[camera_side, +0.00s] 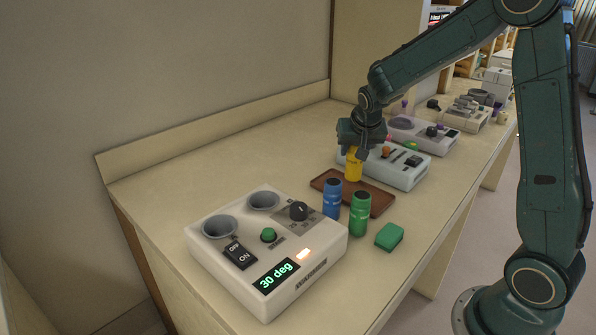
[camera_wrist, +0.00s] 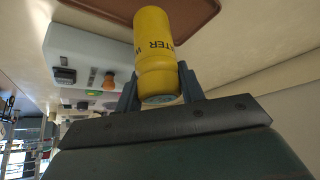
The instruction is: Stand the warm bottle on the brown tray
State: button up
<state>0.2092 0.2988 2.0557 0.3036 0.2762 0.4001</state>
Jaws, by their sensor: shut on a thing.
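A yellow bottle (camera_side: 353,166) is held upright by my gripper (camera_side: 356,150) over the back part of the brown tray (camera_side: 380,203). I cannot tell whether its base touches the tray. In the wrist view the yellow bottle (camera_wrist: 158,48) sits between my fingers (camera_wrist: 158,92), with dark lettering ending in "TER" and its grey-green end near me. The brown tray (camera_wrist: 185,10) shows beyond it. A blue bottle (camera_side: 332,200) and a green bottle (camera_side: 360,214) stand in front of the tray. No picture shows which bottle is warm.
A white warmer (camera_side: 225,262) with two round wells reads "30 deg" at front left; both wells look empty. A green block (camera_side: 389,237) lies right of the green bottle. A pale device (camera_side: 400,170) stands close behind the tray. The counter is clear at the back left.

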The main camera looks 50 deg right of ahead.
aim_at(354, 161)
jog(key=shift+f, duration=2.1)
jog(key=shift+f, duration=0.15)
jog(key=o, duration=1.1)
jog(key=shift+o, duration=0.2)
jog(key=shift+s+a+r, duration=0.15)
jog(key=shift+a+r, duration=0.05)
jog(key=shift+r, duration=0.3)
jog(key=v, duration=1.1)
jog(key=shift+r, duration=0.15)
